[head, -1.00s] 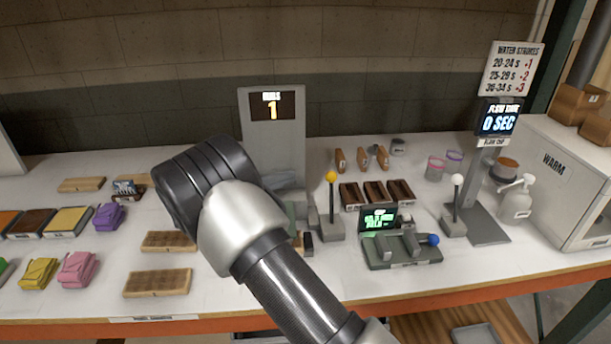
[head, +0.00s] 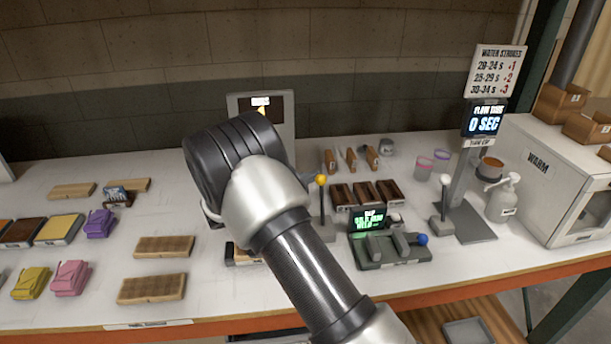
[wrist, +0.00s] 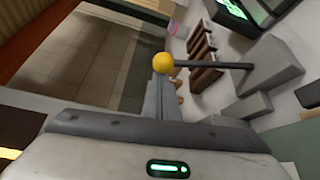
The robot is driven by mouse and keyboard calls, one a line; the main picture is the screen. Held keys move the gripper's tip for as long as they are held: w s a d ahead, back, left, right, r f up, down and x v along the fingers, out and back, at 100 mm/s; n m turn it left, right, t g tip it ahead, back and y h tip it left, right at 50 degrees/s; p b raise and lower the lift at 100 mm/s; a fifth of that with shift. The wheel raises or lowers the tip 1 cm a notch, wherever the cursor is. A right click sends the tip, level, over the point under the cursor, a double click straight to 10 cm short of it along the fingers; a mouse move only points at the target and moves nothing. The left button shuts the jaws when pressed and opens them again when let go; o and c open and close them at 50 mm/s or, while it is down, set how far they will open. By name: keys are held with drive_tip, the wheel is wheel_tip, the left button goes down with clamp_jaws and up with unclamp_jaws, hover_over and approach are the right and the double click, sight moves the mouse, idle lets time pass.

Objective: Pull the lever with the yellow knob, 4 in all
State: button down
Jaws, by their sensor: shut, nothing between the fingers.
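The yellow knob (head: 321,179) tops a thin dark lever that stands upright from a grey base, just right of my arm in the head view. In the wrist view the yellow knob (wrist: 163,63) is at the tips of my gripper (wrist: 160,90), and its rod runs right to the grey base (wrist: 275,66). My gripper is shut and empty. I cannot tell whether the fingertips touch the knob. In the head view my wrist hides the fingers. The grey counter panel (head: 284,103) behind my arm is partly covered, and its number cannot be fully read.
A second lever with a white knob (head: 445,180) stands to the right. A grey device with a green screen (head: 369,220) and blue knob (head: 422,239) sits in front. A dark slotted rack (head: 365,194) is behind it. A white WARM cabinet (head: 545,180) stands far right.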

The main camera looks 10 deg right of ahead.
drive_tip(key=shift+f, duration=0.1)
drive_tip(key=s+r+m+t+h+b, duration=0.1)
drive_tip(key=s+m+b, duration=0.3)
drive_tip(key=s+b, duration=0.4)
drive_tip(key=shift+s+r+h+b, duration=0.2)
drive_tip(key=shift+h+b, duration=0.3)
drive_tip(key=shift+b, duration=0.95)
